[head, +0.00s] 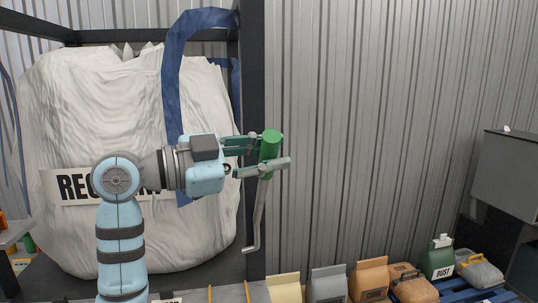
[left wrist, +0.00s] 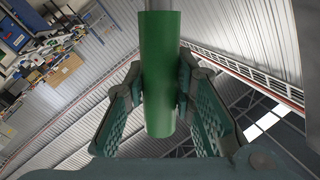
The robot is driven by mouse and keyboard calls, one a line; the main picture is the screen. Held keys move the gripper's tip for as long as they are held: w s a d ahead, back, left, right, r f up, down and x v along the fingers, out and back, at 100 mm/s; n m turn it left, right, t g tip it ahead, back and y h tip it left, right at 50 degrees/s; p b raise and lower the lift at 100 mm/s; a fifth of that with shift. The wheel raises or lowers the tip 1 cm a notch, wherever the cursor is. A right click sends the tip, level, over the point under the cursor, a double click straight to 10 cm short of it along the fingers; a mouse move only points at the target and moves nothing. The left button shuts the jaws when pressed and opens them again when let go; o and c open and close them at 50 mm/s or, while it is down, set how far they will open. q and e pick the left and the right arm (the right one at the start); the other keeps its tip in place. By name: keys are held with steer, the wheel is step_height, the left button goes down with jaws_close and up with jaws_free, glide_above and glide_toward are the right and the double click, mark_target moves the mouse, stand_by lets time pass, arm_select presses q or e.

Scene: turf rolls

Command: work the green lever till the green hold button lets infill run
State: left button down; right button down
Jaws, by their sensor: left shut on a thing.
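The green lever (head: 270,143) has a thick green cylindrical grip on a thin grey rod that runs down along the dark post and bends at its lower end. My left gripper (head: 274,155) comes in from the left and has its fingers shut around the green grip. In the left wrist view the green lever (left wrist: 159,75) stands between the two fingers of my left gripper (left wrist: 160,100). No green hold button can be made out in these views. My right gripper is not in view.
A large white bulk bag (head: 85,110) with a blue strap (head: 172,80) hangs in a dark frame behind my left arm. Several sacks (head: 368,278) and a green jug (head: 437,260) stand low at the right. A grey box (head: 505,175) is at the far right.

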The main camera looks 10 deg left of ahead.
arm_select(q)
steer(key=w+a+r+n, duration=0.1)
steer(key=w, duration=0.2)
steer(key=w+a+r+n, duration=0.1)
steer(key=w+r+n, duration=0.1)
steer(key=w, duration=0.2)
steer(key=w+a+r+n+g, duration=0.1)
steer(key=w+n, duration=0.1)
steer(key=w, duration=0.1)
steer(key=shift+w+a+r+y, duration=0.2)
steer(key=shift+a+r+y, duration=0.05)
steer(key=shift+r+y, duration=0.1)
steer(key=shift+w+a, duration=0.1)
steer(key=shift+w, duration=0.3)
steer(key=c, duration=1.3)
jaws_free()
steer(key=shift+c, duration=0.2)
steer(key=shift+s, duration=0.15)
steer(key=shift+f, duration=0.1)
